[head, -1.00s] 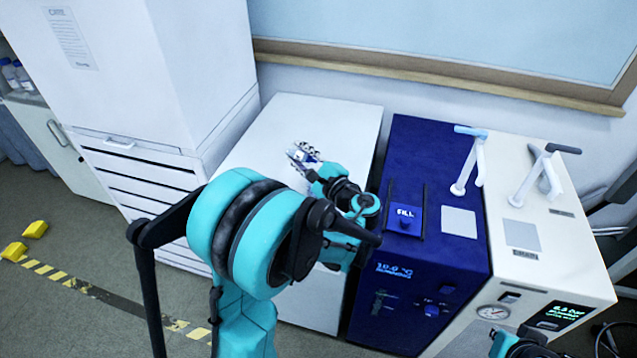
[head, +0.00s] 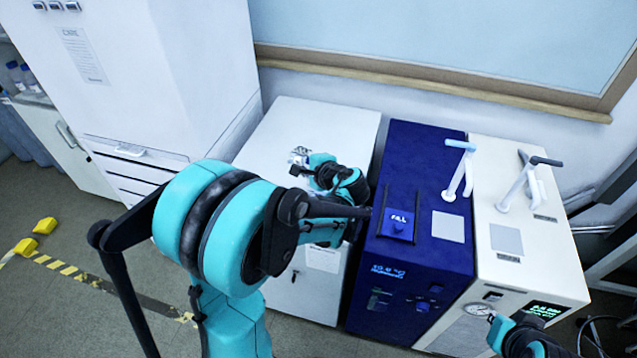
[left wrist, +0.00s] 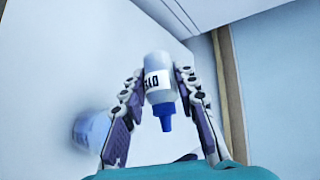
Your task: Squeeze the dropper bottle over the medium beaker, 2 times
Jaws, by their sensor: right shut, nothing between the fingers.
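In the left wrist view the dropper bottle (left wrist: 159,78), white with a dark-marked label and a blue pointed cap, sits between the fingers of my left gripper (left wrist: 161,76). The fingers touch its sides. Its cap points to the bottom of the picture. A blurred, bluish see-through vessel (left wrist: 91,130), perhaps the medium beaker, is to the left of the left finger, apart from the bottle. In the head view my left gripper (head: 299,156) is small above the white cabinet top, and the bottle is hard to make out. Only part of my right arm shows at the bottom right; its fingers do not.
The white cabinet (head: 335,125) has bare room on its top. A dark blue unit (head: 415,165) and a cream unit (head: 500,165) with upright handles stand to its right. A tall white cabinet (head: 190,70) stands at the left.

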